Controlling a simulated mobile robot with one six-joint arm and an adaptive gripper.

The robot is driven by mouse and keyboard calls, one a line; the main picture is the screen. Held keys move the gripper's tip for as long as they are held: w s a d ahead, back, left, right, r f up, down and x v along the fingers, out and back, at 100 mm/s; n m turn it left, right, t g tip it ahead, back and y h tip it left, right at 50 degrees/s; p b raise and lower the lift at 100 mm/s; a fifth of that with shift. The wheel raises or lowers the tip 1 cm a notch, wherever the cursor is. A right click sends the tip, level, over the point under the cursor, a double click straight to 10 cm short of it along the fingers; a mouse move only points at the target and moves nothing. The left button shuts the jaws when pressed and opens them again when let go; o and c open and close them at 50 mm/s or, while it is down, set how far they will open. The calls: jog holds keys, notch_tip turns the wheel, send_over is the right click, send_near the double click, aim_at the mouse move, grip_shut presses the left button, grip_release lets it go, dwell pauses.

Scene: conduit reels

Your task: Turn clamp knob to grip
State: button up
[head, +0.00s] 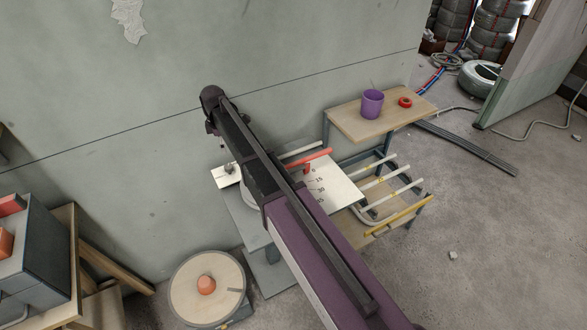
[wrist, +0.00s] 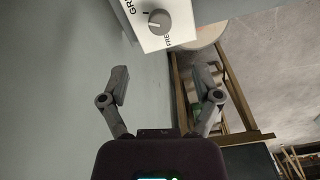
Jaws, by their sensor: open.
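The clamp knob (wrist: 160,21) is a round grey knob on a white label plate (wrist: 180,14) at the top of the wrist view. Cut-off lettering beginning "GR" is to its left and "FRE" below it. Its exact pointer direction is hard to tell. In the head view the small knob (head: 229,168) and its white plate (head: 222,180) show just left of my arm. My gripper (wrist: 165,82) is open and empty, its fingers wide apart. The knob appears beyond the fingertips, between their lines and apart from them. In the head view my arm hides most of the gripper.
A red lever (head: 308,161) stands over a white angle scale (head: 340,190) right of my arm. A rack with pale conduit rods (head: 385,178) and a table (head: 350,122) with a purple cup (head: 372,103) lie further right. A round reel (head: 190,300) is below. The wall is close behind.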

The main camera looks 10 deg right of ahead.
jog(key=s+d+r+m+p, duration=0.1)
jog(key=s+d+r+m, duration=0.1)
jog(key=s+d+m, duration=1.3)
jog(key=shift+s+d, duration=2.55)
jog(key=shift+s, duration=0.35)
jog(key=s+d+m, duration=0.2)
jog(key=s, duration=0.1)
jog(key=s+m, duration=0.1)
jog(key=s, duration=0.1)
jog(key=shift+d, duration=0.4)
